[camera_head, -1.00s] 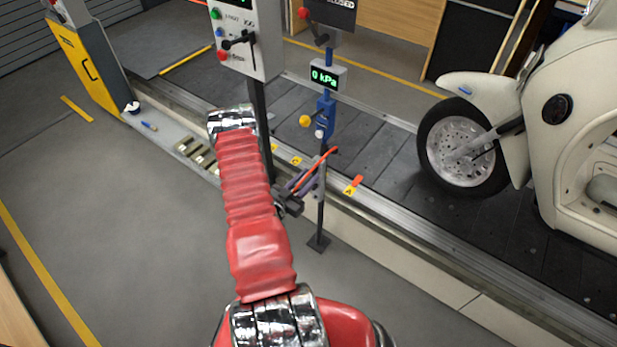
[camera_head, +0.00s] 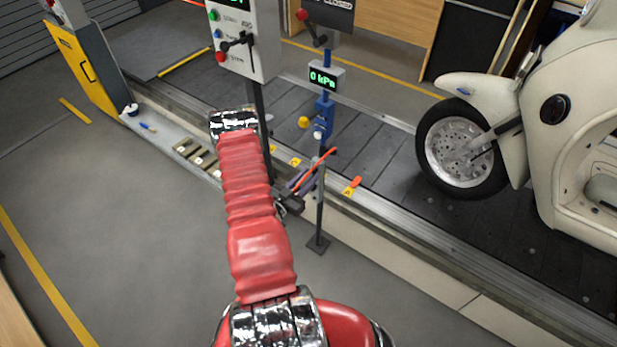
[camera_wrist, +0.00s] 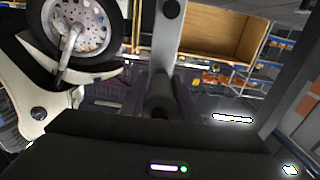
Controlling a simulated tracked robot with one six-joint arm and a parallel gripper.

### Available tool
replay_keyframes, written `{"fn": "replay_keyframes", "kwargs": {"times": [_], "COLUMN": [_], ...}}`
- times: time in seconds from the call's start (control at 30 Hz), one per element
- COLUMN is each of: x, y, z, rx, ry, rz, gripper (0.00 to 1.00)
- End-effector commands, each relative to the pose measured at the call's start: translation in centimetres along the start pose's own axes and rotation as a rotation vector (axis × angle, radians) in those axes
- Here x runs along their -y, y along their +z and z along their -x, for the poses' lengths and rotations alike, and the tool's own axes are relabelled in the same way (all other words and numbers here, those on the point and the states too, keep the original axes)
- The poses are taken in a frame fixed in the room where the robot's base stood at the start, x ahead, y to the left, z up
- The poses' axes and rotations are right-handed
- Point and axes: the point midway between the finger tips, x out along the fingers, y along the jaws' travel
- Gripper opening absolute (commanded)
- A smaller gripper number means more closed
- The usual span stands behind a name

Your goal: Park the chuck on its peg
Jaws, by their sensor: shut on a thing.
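My gripper (camera_head: 290,204) is beside the thin grey post, partly hidden by my red-sleeved arm. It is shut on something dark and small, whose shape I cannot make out. An orange-red strip (camera_head: 318,167) and a purple piece (camera_head: 302,181) show by the gripper; I cannot tell whether either belongs to the chuck. In the wrist view a dark rounded piece (camera_wrist: 160,95) stands in the middle, with a little red below it. The blue block (camera_head: 325,117) above the gripper carries a yellow knob (camera_head: 304,122) and a pale knob (camera_head: 318,135). I cannot tell which part is the peg.
A gauge reading 0 kPa (camera_head: 326,78) is above the blue block. A control box (camera_head: 240,40) stands left of it. A cream scooter (camera_head: 575,130) with its front wheel (camera_head: 460,153) is on the slat conveyor (camera_head: 390,165). The floor at left is clear.

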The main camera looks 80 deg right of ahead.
Motion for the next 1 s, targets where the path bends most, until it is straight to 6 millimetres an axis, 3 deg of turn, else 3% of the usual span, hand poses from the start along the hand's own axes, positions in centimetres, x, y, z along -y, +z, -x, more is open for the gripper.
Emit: {"fn": "replay_keyframes", "kwargs": {"times": [0.2,0.23,0.5,0.83,1.0], "x": [0.0,0.0,0.0,0.0,0.1], "y": [0.0,0.0,0.0,0.0,0.1], "z": [-0.2,-0.2,-0.2,-0.1,1.1], "rx": [0.000,0.000,0.000,0.001,0.002], "ry": [0.000,0.000,0.000,0.000,-0.002], "rz": [0.000,0.000,0.000,0.001,0.002], "gripper": [0.00,0.30,0.49,0.50,0.50]}}
